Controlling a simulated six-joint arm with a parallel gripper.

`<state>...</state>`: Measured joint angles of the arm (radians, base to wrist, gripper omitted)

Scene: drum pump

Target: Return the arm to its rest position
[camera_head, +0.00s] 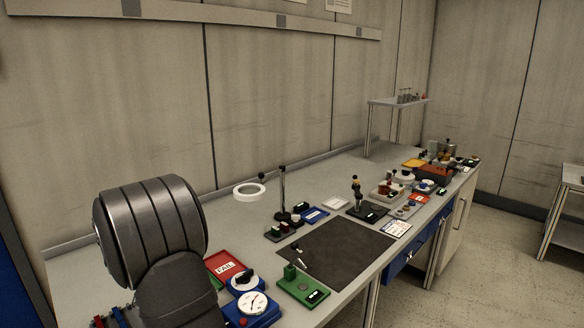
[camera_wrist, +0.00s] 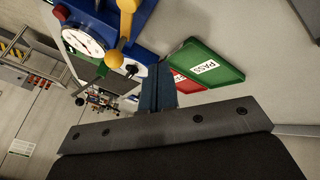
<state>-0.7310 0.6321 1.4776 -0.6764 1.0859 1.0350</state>
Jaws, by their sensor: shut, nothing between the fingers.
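My gripper (camera_wrist: 157,90) shows in the wrist view as two dark blue fingers closed together in front of a grey bar with screws, with nothing visible between them. In the head view my dark arm fills the lower left and my gripper is not visible. A blue unit with a round white gauge (camera_wrist: 84,38) is beyond the fingers to the upper left in the wrist view. The gauge unit is also in the head view (camera_head: 253,303), right of my arm. A yellow lever with a round knob (camera_wrist: 114,59) is beside the gauge. No contact with my fingers can be made out.
A green PASS tray (camera_wrist: 214,68) is right of my fingers, beside a red tray (camera_wrist: 188,84). In the head view, a red FAIL tray (camera_head: 222,267) lies near my arm. A ring lamp (camera_head: 249,191), a dark mat (camera_head: 335,252) and a green fixture (camera_head: 303,289) are on the bench.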

